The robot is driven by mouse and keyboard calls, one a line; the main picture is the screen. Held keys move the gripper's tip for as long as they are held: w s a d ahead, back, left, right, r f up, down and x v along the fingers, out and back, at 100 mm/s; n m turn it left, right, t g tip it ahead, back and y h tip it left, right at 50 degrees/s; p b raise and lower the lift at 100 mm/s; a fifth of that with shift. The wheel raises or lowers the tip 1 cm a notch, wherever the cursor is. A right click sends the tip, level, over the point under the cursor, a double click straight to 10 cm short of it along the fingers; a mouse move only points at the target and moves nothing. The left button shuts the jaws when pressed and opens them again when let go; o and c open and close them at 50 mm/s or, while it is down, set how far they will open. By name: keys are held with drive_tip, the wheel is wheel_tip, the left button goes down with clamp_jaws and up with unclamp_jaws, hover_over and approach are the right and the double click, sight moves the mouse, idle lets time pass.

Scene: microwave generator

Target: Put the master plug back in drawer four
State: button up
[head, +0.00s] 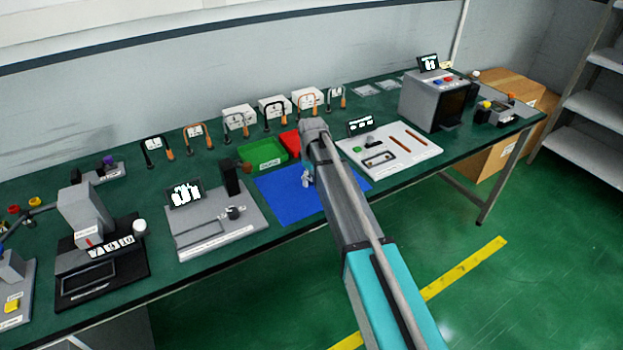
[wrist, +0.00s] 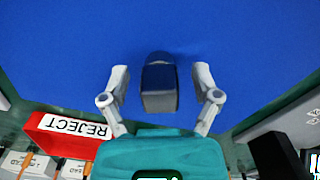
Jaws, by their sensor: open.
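My gripper (head: 307,177) is over the blue mat, mostly hidden behind my arm in the head view. In the wrist view my gripper (wrist: 160,85) is open, with one finger on each side of a small dark grey block (wrist: 159,102). The block has a blue-tinted rounded far end and looks like the master plug, though no label on it can be read. A gap shows between the block and each finger. The blue mat (wrist: 60,50) fills the ground behind it. I cannot make out drawer four in either view.
A red REJECT bin (wrist: 55,137) and a green tray (head: 262,154) stand behind the mat. A grey fixture (head: 215,222) is left of the mat and a white tool board (head: 410,145) is right. A grey microwave-like box (head: 432,98) stands at the far right.

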clamp_jaws()
idle(0.5)
wheel_tip(320, 180, up, 3)
drive_tip(key=p, duration=0.2)
drive_tip(key=shift+f+p, duration=0.2)
drive_tip(key=shift+p, duration=0.15)
drive_tip(key=s+d+r+p, duration=0.4)
drive_tip(key=s+r+p, duration=0.6)
drive_tip(key=s, duration=0.3)
drive_tip(key=shift+s+r, duration=0.2)
idle(0.4)
